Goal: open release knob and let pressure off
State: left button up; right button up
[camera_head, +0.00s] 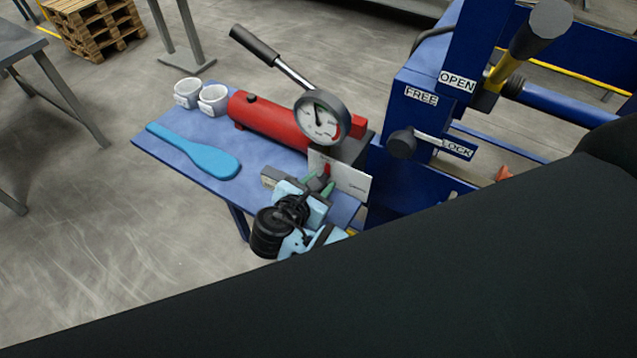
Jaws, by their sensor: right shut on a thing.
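The red hydraulic pump (265,118) lies on the blue table, with its long handle (255,45) raised to the upper left. A round pressure gauge (318,120) stands near its right end, its needle pointing roughly up. My right gripper (317,184), with a light-blue body, is at the pump's near right end, in front of a white label plate (350,182). It is shut on the release knob, which the fingers mostly hide. Small red and green parts show at the fingers. How far the knob is turned cannot be told. My left gripper is out of view.
Two white cups (213,100) and a blue paddle (205,150) lie on the blue table (165,158). To the right stands the blue press frame (405,110), with OPEN, FREE and LOCK labels and a black-knobbed lever. A dark part of mine fills the lower foreground.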

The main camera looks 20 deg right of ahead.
jog(key=shift+d+m+t+y, duration=0.1)
jog(key=shift+m+t+y, duration=0.55)
jog(key=shift+m, duration=1.05)
jog(key=shift+m+t, duration=0.5)
jog(key=shift+t, duration=0.05)
jog(key=o, duration=0.7)
